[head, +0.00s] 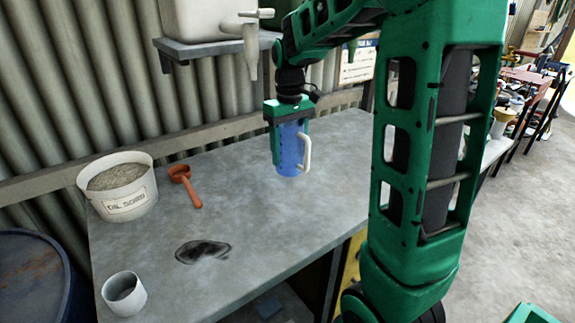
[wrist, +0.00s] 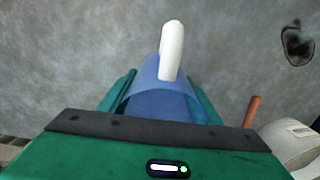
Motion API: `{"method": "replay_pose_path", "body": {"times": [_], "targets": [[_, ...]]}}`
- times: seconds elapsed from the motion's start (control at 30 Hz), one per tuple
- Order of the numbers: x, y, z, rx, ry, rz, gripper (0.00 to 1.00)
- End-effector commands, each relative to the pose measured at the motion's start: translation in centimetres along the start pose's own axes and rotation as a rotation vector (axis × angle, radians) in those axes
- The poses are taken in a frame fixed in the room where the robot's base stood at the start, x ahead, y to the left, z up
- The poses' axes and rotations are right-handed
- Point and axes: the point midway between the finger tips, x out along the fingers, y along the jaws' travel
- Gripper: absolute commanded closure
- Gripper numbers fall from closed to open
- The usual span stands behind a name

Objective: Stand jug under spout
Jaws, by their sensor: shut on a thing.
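A blue jug (head: 290,153) with a white handle is held upright in my gripper (head: 288,120), above the grey bench. The handle points right in the head view. In the wrist view the jug (wrist: 158,82) sits between the green fingers of my gripper (wrist: 158,105), with the white handle beyond it. A white tank (head: 205,18) stands on a wall shelf at the top left. Its spout (head: 251,52) hangs down past the shelf edge, left of and higher than the jug. The jug is apart from the spout.
On the bench (head: 235,210) are a white tub of grey granules (head: 122,194), an orange scoop (head: 186,182), a small white cup (head: 124,294) and a dark stain (head: 203,250). The shelf (head: 220,46) juts from the corrugated wall. The bench middle is clear.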

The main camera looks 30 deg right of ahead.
Motion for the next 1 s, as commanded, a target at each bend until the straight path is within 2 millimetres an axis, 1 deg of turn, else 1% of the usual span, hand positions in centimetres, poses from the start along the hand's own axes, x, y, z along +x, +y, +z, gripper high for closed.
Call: {"method": "replay_pose_path", "body": {"times": [0.17, 0.43, 0.77, 0.8, 0.87, 1.0], "targets": [[1.1, -0.2, -0.1, -0.003, 0.000, 0.000, 0.66], [4.3, -0.2, 0.0, -0.003, 0.000, 0.000, 0.66], [4.5, -0.2, -0.1, -0.003, 0.001, 0.000, 0.66], [4.5, -0.2, -0.1, -0.003, 0.001, 0.000, 0.38], [4.5, -0.2, -0.1, -0.003, 0.001, 0.000, 0.24], [4.5, -0.2, -0.1, -0.003, 0.001, 0.000, 0.24]]}}
